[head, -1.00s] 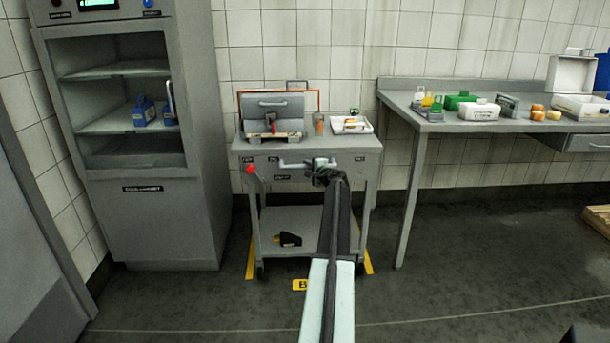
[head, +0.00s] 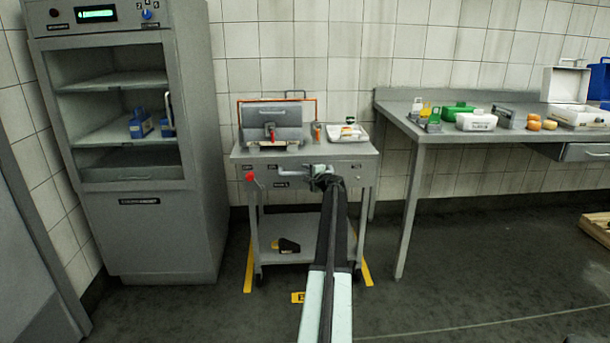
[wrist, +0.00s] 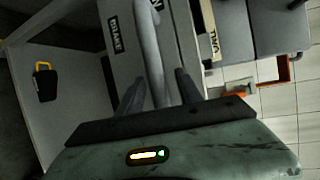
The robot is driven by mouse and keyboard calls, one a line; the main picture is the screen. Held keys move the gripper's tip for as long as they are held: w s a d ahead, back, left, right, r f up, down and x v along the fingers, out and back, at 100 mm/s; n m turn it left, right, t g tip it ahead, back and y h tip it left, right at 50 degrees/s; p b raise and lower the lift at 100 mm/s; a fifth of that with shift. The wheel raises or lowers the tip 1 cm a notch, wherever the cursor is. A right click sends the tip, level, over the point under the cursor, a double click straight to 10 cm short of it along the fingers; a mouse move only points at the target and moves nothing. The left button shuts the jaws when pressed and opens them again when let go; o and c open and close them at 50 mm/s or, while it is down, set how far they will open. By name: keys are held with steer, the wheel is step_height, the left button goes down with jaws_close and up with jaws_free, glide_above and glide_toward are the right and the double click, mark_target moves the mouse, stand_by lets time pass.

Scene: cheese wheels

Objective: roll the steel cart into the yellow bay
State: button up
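The steel cart (head: 352,157) stands upright near the tiled wall, its handle (head: 291,172) facing me. The yellow bay shows as floor strips beside its legs, one left (head: 249,268) and one right (head: 366,272), with a yellow label (head: 298,297) in front. The cart's wheels are between the strips, which reach slightly nearer to me than the front wheels. My gripper (head: 324,180) is at the handle. In the wrist view the grey handle bar (wrist: 151,50) runs between my gripper's spread fingers (wrist: 160,80), with gaps visible on both sides.
A tall cabinet (head: 150,235) stands close left of the cart, and a steel table (head: 450,132) with several items stands to the right. The cart carries a grey case (head: 272,122), a white tray (head: 347,133) and a lower-shelf black-yellow object (head: 287,245).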

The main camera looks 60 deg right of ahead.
steer(key=shift+s, duration=0.15)
steer(key=p+v, duration=0.1)
steer(key=v, duration=0.6)
steer(key=shift+s+a, duration=0.2)
steer(key=shift+s, duration=0.1)
